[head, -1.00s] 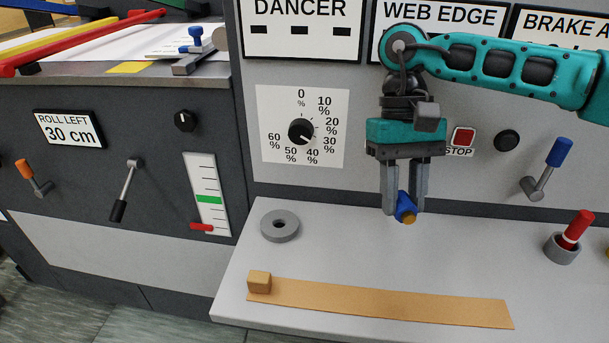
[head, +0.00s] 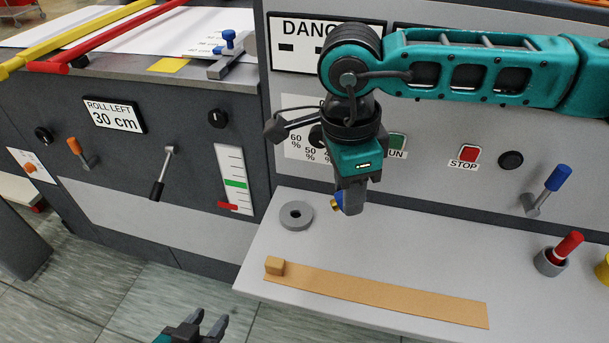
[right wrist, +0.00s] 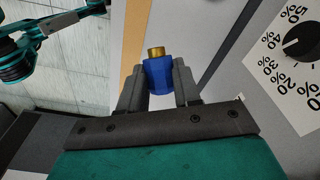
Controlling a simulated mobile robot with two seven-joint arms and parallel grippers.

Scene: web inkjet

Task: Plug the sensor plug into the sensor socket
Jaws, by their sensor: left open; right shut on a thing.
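The sensor plug is a blue body with a brass tip (head: 337,203). My right gripper (head: 348,198) is shut on it and holds it in the air above the light grey shelf, in front of the grey panel. The right wrist view shows the plug (right wrist: 159,75) between both fingers, brass end pointing outward. In the head view the gripper's body hides part of the plug and fingers. My left gripper (head: 205,322) is open and empty at the bottom edge, low in front of the machine. I cannot make out a sensor socket for certain in these views.
A grey ring (head: 296,215) lies on the shelf (head: 390,240). A tan strip (head: 380,297) with a small block (head: 275,265) lies along its front. A red handle (head: 568,246) stands in a grey cup at right. Levers (head: 163,173) project from the left cabinet.

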